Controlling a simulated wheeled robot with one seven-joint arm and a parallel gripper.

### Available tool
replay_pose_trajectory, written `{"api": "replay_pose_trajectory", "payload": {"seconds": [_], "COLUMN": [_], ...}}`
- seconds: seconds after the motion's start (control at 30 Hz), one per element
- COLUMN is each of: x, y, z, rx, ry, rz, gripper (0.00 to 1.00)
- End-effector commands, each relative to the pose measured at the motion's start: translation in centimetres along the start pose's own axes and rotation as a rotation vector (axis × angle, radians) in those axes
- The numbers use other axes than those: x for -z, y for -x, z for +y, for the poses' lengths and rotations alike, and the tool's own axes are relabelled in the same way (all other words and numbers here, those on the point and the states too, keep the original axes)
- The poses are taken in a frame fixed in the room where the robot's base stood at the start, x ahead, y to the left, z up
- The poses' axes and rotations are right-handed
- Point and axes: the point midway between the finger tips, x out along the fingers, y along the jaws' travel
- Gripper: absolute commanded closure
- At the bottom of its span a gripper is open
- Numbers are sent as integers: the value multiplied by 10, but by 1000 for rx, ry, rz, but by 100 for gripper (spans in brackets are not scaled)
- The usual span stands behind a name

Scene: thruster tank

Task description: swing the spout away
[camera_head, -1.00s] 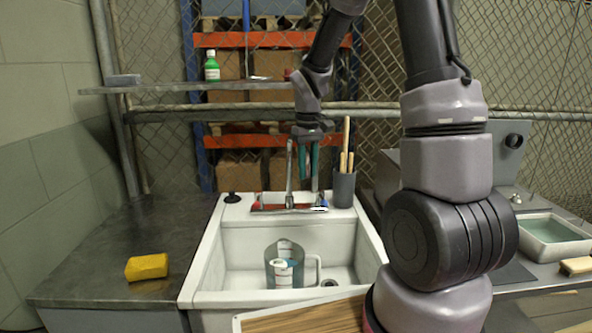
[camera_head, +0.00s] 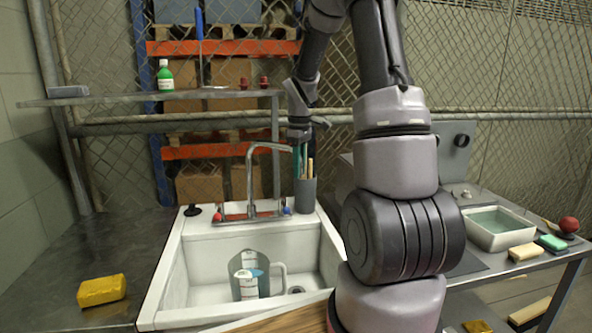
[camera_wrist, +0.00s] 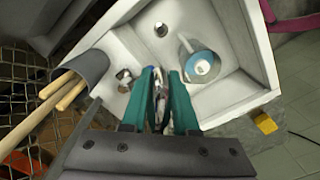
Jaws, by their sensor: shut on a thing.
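The metal spout (camera_head: 250,172) rises from the tap base (camera_head: 250,216) on the back rim of the white sink (camera_head: 165,280). Its bent top points to the right in the head view. My gripper (camera_head: 299,162), with teal fingers, is shut on the spout near its outer end, beside the stick holder. In the wrist view my gripper (camera_wrist: 158,80) has a narrow metal part between its fingers; the fingers hide much of it. A clear jug (camera_head: 270,268) stands in the basin, away from the spout's end.
A dark holder (camera_head: 305,195) with wooden sticks stands on the sink's back right corner, very near my fingers. A shelf (camera_head: 120,101) with a green bottle (camera_head: 165,75) is behind. A yellow sponge (camera_head: 102,290) lies on the left counter. A water tray (camera_head: 498,228) is right.

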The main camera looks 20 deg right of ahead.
Motion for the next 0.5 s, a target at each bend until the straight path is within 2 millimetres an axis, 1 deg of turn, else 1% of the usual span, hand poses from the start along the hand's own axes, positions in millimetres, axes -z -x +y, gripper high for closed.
{"api": "replay_pose_trajectory", "payload": {"seconds": [0.37,0.4,0.47,0.5], "x": [1,1,1,1], "y": [1,1,1,1], "z": [1,1,1,1], "rx": [-3,-3,-2,-2], "ry": [0,0,0,0], "rz": [3,3,2,2], "gripper": [100,65,43,43]}}
